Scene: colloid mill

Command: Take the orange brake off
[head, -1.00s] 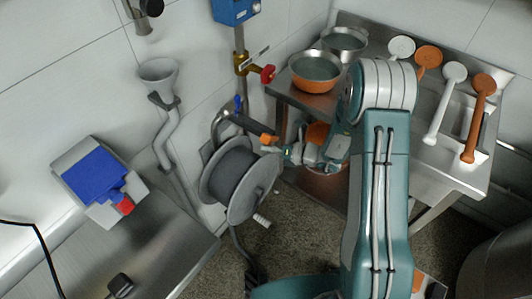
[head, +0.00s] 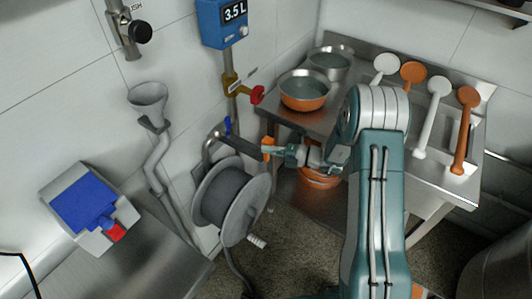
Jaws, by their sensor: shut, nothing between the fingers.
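The orange brake (head: 267,146) is a small orange piece at the right end of a dark bar above the hose reel (head: 229,192). My gripper (head: 272,152) is shut and empty, coming from the right with its tips at the orange piece. I cannot tell whether they touch it. The grey reel hangs at the wall below the bar, with a pale handle at its lower right. Part of the brake's right side is hidden behind my fingertips.
A steel table (head: 440,184) on the right holds bowls and several ladles. An orange bowl (head: 318,178) sits on its lower shelf behind my wrist. A yellow valve with a red knob (head: 257,95) is above the brake. A steel counter (head: 150,262) is at lower left.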

